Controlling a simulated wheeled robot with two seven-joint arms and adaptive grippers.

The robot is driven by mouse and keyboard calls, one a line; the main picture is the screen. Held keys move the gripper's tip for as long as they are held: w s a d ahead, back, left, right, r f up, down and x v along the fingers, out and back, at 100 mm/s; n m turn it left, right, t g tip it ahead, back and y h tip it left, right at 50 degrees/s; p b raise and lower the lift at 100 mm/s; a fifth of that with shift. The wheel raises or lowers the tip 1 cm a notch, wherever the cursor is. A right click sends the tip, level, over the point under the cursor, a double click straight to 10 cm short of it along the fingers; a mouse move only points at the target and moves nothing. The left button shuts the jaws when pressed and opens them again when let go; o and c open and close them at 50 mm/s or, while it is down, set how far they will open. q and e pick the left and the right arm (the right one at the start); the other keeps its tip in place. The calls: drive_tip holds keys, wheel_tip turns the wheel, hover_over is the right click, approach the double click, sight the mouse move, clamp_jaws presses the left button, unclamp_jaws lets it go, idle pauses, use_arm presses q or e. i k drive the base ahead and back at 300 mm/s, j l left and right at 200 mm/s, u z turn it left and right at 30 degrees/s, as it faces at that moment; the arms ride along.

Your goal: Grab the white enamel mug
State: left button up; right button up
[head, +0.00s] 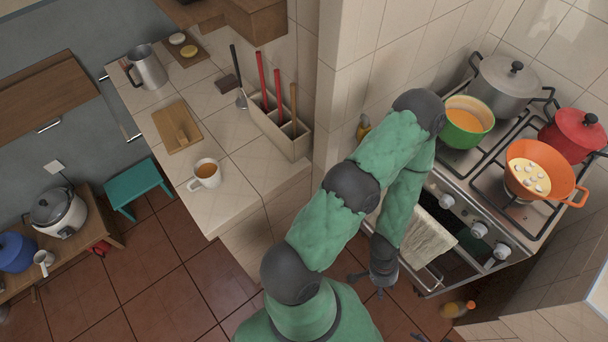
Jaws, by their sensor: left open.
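A white mug (206,173) with brown liquid in it stands upright near the front edge of the tiled counter (228,203). A second white mug or small jug (44,259) stands on the low wooden table at far left; I cannot tell which of the two is enamel. My left gripper (367,287) points downward in front of the stove, with its fingers apart and empty. It is well to the right of the counter mug and touches neither mug. My right gripper does not show.
The counter holds a cutting board (176,127), a metal pitcher (147,68) and a utensil box (278,131). A wall (330,110) separates it from the stove (480,180) with several pots. A teal stool (135,183) stands on the floor. Counter space right of the mug is clear.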

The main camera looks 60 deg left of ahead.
sight(206, 170)
drive_tip(key=u, duration=3.15)
